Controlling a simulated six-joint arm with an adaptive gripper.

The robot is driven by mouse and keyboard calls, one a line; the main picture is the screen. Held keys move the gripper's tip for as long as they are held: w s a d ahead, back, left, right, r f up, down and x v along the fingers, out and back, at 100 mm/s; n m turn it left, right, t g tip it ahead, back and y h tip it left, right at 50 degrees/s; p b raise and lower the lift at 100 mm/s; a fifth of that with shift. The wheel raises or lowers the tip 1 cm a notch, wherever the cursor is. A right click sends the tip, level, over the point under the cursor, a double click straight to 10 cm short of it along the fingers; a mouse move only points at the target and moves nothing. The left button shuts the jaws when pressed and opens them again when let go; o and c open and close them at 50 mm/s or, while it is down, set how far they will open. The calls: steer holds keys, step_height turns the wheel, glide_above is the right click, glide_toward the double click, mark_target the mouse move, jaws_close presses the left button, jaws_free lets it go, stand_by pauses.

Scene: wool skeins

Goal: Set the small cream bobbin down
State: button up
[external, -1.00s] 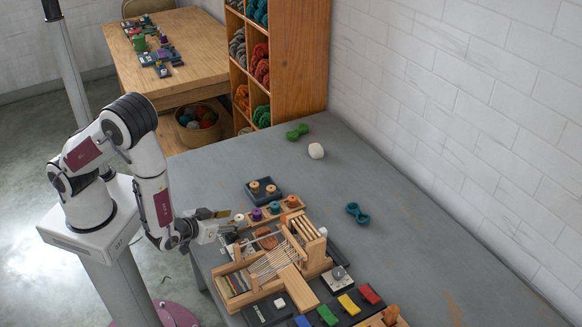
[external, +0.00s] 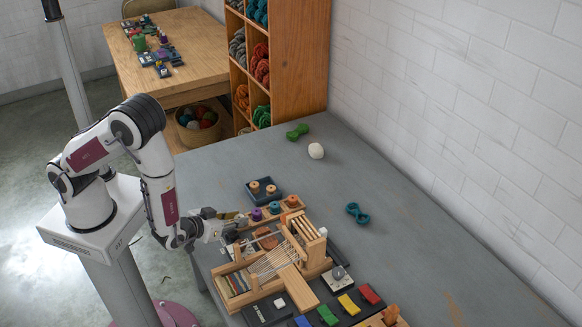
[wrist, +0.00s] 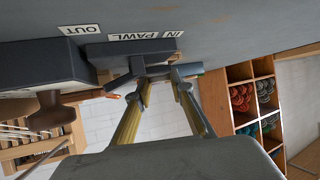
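My gripper (external: 236,222) is at the left end of the wooden bobbin rack (external: 283,212), low over the table. In the wrist view my gripper (wrist: 160,82) has its two yellow-sided fingers apart, with background showing between them. I cannot make out the small cream bobbin in either current view; my gripper covers the rack's left end. A purple bobbin (external: 257,214), a teal bobbin (external: 274,207) and an orange bobbin (external: 292,201) stand along the rack, to the right of my gripper.
A wooden loom (external: 268,267) stands just in front of the rack. A navy tray (external: 275,197) with two tan bobbins lies behind it. The table's right side is mostly clear.

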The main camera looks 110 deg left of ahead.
steer(key=shift+r, duration=0.2)
steer(key=shift+c, duration=0.2)
step_height(320, 180, up, 10)
steer(key=shift+f, duration=0.2)
stand_by(0.8)
steer(key=shift+r, duration=0.2)
stand_by(0.5)
steer(key=shift+r, duration=2.4)
steer(key=w+d+r+m+t+h, duration=0.1)
steer(key=w+m+t+h, duration=0.1)
steer(key=w, duration=1.1)
steer(key=w+d+r+m+t+h, duration=0.1)
steer(key=w+m, duration=0.5)
steer(key=w, duration=0.7)
steer(key=w+d+r+m+t+h, duration=0.2)
steer(key=w+h, duration=0.4)
steer(key=w, duration=0.7)
steer(key=shift+w+d+m+t+h, duration=0.35)
steer(key=shift+d+m+t, duration=0.35)
steer(key=shift+m+t, duration=0.4)
